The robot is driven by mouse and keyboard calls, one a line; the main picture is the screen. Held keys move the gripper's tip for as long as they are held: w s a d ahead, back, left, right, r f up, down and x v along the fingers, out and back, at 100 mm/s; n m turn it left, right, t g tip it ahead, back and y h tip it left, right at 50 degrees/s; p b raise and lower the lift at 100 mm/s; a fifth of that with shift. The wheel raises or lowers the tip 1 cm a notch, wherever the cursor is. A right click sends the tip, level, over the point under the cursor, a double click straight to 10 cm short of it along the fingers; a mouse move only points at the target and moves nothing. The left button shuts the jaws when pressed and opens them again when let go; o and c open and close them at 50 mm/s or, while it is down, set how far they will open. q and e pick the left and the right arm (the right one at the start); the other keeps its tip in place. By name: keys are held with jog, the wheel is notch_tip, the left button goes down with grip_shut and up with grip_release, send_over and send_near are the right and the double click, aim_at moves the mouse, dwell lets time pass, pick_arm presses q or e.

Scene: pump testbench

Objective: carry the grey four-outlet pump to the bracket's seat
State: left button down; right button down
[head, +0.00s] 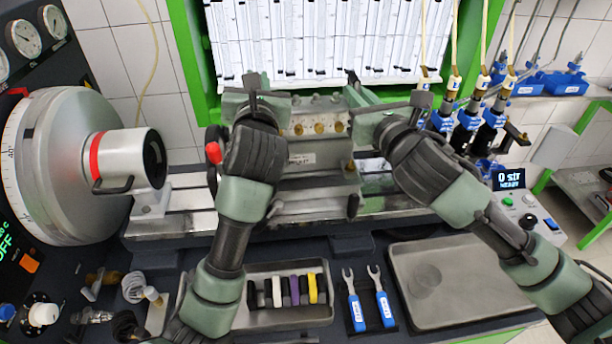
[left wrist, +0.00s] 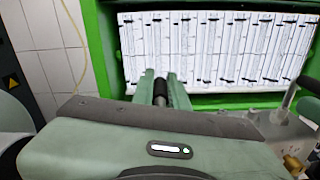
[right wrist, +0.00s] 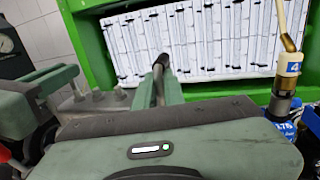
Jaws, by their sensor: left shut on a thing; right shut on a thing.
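The grey four-outlet pump (head: 318,140), with brass fittings along its front, is held level between my two grippers, above the bench's metal bed. My left gripper (head: 262,88) is shut at the pump's left end; a dark bar lies between its fingers (left wrist: 163,92). My right gripper (head: 357,92) is shut at the right end, with a dark bar between its fingers (right wrist: 161,82). The pump shows partly at the right edge of the left wrist view (left wrist: 285,135) and at the left of the right wrist view (right wrist: 92,101). The bracket's seat is not clearly visible; pump and arms cover that area.
A large grey drum with a shaft (head: 125,160) stands left. A red-tipped lever (head: 213,152) is beside my left arm. Blue-based injectors (head: 490,105) stand right. In front are a tray of coloured pieces (head: 262,318), two blue wrenches (head: 368,300) and an empty-looking tray (head: 465,310).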

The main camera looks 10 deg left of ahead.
pick_arm(q)
jog(key=shift+s+a+f+b, duration=0.1)
jog(key=shift+f+b, duration=0.6)
jog(key=shift+b, duration=0.15)
pick_arm(e)
jog(key=shift+d+f, duration=0.2)
jog(key=shift+f, duration=0.45)
pick_arm(q)
jog(key=c, duration=1.8)
grip_release()
jog(key=shift+f, duration=0.35)
pick_arm(e)
jog(key=c, duration=1.9)
grip_release()
jog(key=shift+f, duration=0.4)
pick_arm(q)
jog(key=o, duration=0.4)
jog(key=shift+r, duration=0.1)
pick_arm(e)
jog(key=o, duration=0.4)
jog(key=shift+r, duration=0.1)
pick_arm(q)
jog(key=shift+s+r, duration=0.15)
jog(key=shift+s, duration=0.1)
pick_arm(e)
jog(key=shift+s+a+r, duration=0.1)
jog(key=shift+s, duration=0.2)
